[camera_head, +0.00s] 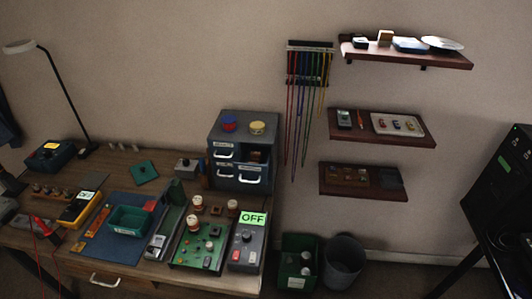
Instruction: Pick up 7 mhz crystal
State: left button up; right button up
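I cannot pick out a 7 MHz crystal for certain; the small parts are too small to read. Several small coloured parts sit on a pale tray (380,118) on the middle wall shelf (425,141). Several small brownish pieces (347,174) lie on the lower wall shelf (335,189). On the workbench (105,171) stand a green circuit board (187,259) with white-topped knobs and a grey box (243,247) whose green display reads "OFF". Neither of my grippers shows in this view.
A grey drawer cabinet (229,130) stands at the bench's back right. A green bin (290,242) and a grey bin (343,262) stand on the floor under the shelves. Coloured cords (306,110) hang on the wall. A dark cabinet (505,190) stands far right.

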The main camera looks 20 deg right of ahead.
aim_at(255, 155)
jog(key=l+u, duration=0.15)
jog(key=l, duration=0.95)
jog(key=i+l, duration=0.15)
jog(key=i, duration=0.35)
